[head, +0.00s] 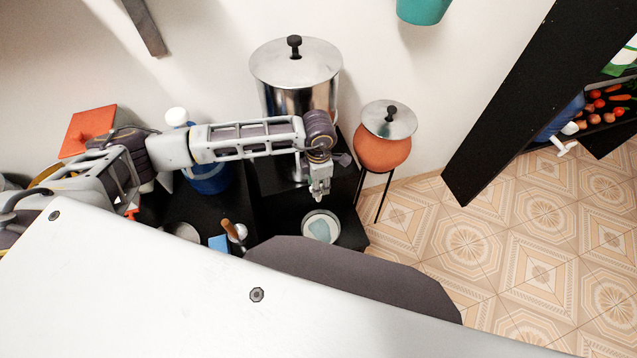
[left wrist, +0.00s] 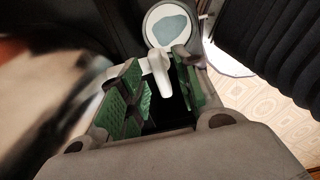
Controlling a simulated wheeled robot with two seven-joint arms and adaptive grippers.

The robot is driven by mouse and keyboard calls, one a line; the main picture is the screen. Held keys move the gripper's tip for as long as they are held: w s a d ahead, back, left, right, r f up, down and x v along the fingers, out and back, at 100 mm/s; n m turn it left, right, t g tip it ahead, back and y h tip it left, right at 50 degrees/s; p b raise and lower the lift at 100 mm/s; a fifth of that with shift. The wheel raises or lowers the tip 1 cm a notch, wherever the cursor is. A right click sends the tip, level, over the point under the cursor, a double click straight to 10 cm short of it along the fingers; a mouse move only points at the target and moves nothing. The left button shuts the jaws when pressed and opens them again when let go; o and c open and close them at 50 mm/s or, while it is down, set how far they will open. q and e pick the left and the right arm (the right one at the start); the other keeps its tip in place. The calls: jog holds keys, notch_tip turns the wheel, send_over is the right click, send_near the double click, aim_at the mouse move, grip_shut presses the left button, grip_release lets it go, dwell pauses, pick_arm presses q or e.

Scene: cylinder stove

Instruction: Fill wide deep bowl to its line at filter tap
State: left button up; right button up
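The tall steel filter (head: 300,92) with a black-knobbed lid stands on a black counter against the wall. A pale round bowl (head: 321,227) sits low in front of it, with a grey-blue patch inside that looks like water. The bowl also shows in the left wrist view (left wrist: 150,28); its line cannot be made out. My left gripper (head: 320,194) points down just above the bowl's far side. In the left wrist view its green-padded fingers (left wrist: 160,92) are apart, with a white tap-like piece (left wrist: 160,72) at the gap between their tips. My right gripper is not in view.
A clay pot (head: 383,152) with a steel lid stands on a black stand at right. A blue container (head: 209,178) is behind my left arm, and an orange box (head: 88,130) is farther left. Tiled floor (head: 540,235) is open at right.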

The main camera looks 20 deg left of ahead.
pick_arm(q)
notch_tip(320, 180, up, 12)
dwell(1.1)
jog(key=shift+d, duration=0.1)
dwell(1.0)
